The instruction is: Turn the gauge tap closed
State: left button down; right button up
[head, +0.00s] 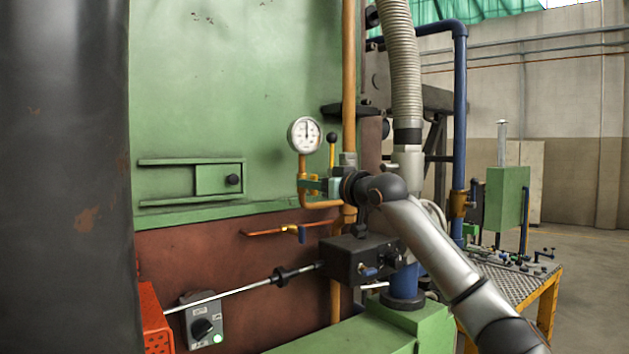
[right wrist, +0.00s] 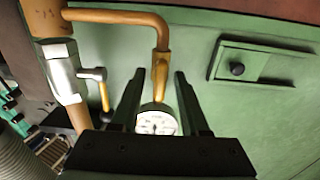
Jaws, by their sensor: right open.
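The gauge tap's yellow lever (head: 331,154) stands upright with a black knob on top, right of the round white gauge (head: 304,135). In the right wrist view the lever (right wrist: 104,95) hangs from a grey fitting (right wrist: 65,72), left of both fingers and outside the jaws. My right gripper (head: 309,184) is below the gauge, at the copper pipe. Its jaws (right wrist: 160,74) are open; the gauge's brass stem (right wrist: 162,72) shows between the fingertips, and I cannot tell whether they touch. The gauge face (right wrist: 157,121) is partly hidden by the gripper body. My left gripper is out of view.
A small pipe with a blue-handled tap (head: 302,233) runs below. A black box (head: 357,258) with a rod stands under my right arm. A latch plate (head: 220,180) is on the green wall at left. A thick grey hose (head: 403,65) hangs behind my arm.

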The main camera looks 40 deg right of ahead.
grip_shut()
dwell(0.3)
dwell(0.3)
